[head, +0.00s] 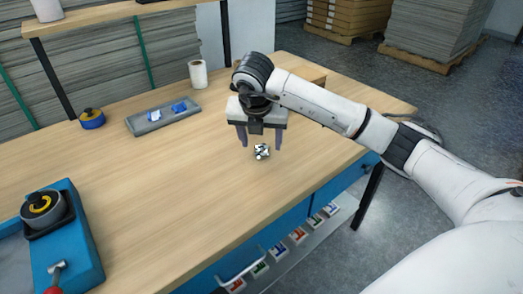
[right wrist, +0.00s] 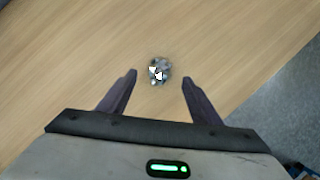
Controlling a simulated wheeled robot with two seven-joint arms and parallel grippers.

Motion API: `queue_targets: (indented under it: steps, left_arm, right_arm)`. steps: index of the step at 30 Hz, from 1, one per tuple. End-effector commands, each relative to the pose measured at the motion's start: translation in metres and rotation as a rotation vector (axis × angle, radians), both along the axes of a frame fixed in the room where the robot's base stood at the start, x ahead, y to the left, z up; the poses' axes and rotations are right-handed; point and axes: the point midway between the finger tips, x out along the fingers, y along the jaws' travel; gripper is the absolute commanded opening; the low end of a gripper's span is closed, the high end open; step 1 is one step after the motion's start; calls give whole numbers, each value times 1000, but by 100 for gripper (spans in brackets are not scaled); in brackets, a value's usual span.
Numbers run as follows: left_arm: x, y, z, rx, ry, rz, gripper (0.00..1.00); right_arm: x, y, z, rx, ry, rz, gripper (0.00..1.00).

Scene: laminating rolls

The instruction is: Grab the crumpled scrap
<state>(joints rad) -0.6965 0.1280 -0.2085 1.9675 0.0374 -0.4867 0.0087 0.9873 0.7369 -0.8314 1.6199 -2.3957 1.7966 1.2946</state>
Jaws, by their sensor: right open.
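The crumpled scrap (head: 262,151) is a small grey, white and dark wad lying on the wooden table (head: 190,220). My right gripper (head: 262,143) is open and empty above the table, with its fingers pointing down close to the scrap. In the right wrist view the scrap (right wrist: 159,71) lies just beyond the fingertips, roughly centred between the fingers of my right gripper (right wrist: 158,74). Neither finger appears to touch it. My left gripper is not in view.
A grey tray (head: 136,125) with blue crumpled pieces (head: 179,107), a white roll (head: 198,74) and a blue-yellow tape roll (head: 92,118) stand farther back. A blue machine (head: 85,255) is at the left. The table around the scrap is clear; its front edge is nearby.

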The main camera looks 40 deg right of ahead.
Motion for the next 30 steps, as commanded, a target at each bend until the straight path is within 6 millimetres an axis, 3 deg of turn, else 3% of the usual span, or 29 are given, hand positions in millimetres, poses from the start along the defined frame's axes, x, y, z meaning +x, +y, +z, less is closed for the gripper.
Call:
queue_targets:
  steps: [7,15,16,24,30]
  left_arm:
    - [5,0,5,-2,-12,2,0]
    - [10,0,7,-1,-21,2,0]
    - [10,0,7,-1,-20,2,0]
    - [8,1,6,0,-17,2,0]
    - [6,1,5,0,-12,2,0]
  right_arm:
    - [10,-9,-33,1,3,0,58]
    - [12,-10,-37,1,0,1,58]
    - [12,-10,-37,1,0,1,57]
    - [12,-9,-36,2,0,2,15]
    - [12,-9,-36,2,0,2,13]
